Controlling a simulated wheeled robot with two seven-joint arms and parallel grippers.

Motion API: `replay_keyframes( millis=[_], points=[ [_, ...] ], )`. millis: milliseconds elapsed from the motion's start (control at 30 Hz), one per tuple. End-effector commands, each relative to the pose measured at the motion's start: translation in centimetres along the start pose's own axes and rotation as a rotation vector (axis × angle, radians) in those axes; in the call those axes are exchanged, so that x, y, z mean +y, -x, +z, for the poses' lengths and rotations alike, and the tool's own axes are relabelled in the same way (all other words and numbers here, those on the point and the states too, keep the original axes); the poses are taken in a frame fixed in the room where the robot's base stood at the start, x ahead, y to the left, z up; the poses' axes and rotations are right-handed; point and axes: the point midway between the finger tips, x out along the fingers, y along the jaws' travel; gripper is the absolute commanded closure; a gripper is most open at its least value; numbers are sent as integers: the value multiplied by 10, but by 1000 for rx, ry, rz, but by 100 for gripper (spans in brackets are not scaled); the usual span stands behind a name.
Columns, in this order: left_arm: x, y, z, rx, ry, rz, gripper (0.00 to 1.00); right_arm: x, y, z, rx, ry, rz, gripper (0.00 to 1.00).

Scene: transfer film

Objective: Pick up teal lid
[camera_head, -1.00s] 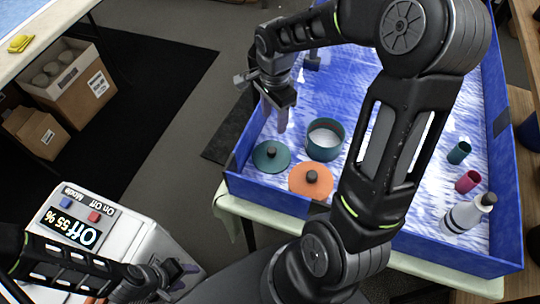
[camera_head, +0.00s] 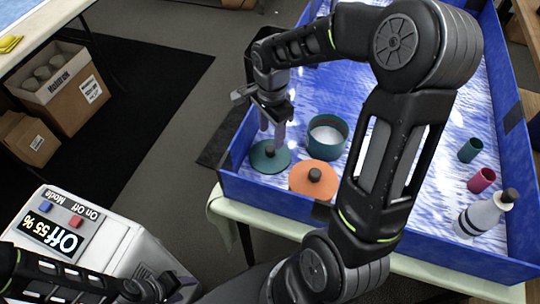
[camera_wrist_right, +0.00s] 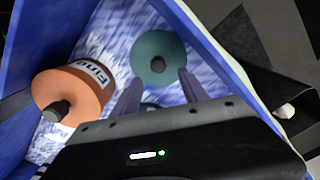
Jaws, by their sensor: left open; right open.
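The teal lid (camera_head: 265,165), a flat disc with a dark knob, lies in the blue-walled tray near its left front corner. It also shows in the right wrist view (camera_wrist_right: 172,42), ahead of the fingertips. My right gripper (camera_head: 271,137) is open and empty, pointing down just above the lid near its knob; in the right wrist view its fingers (camera_wrist_right: 160,85) are spread and the knob appears beyond the gap. I cannot tell whether they touch the lid. My left gripper (camera_head: 167,289) is at the bottom left, away from the tray, partly cut off by the frame.
A teal cup (camera_head: 470,150), a pink cup (camera_head: 482,180) and a white bottle (camera_head: 480,218) are at the tray's right. The blue tray wall (camera_head: 265,196) is close in front.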

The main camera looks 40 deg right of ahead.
Motion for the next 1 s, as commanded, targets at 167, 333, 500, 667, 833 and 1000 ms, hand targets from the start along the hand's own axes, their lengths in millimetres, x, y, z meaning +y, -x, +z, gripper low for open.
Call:
replay_keyframes(
  millis=[167, 333, 500, 667, 833, 1000],
  points=[
    [-6, -14, 0, 1, 0, 0, 53, 1, -22, 0, -1, -1, 1, 49],
    [-5, -13, 0, 1, 0, 0, 53, 0, -20, 0, 0, -1, 1, 49],
    [-6, -15, 0, 1, 0, 0, 53, 1, -23, 1, 0, 0, 2, 49],
    [-11, -28, 0, 2, 0, 0, 53, 2, -44, 3, -1, 1, 4, 49],
    [-17, -42, 0, 3, 0, 0, 53, 3, -68, 5, 0, -1, 2, 49],
    [-17, -44, -1, 3, 0, -1, 53, 2, -73, 5, -1, 0, 1, 49]
  ],
)
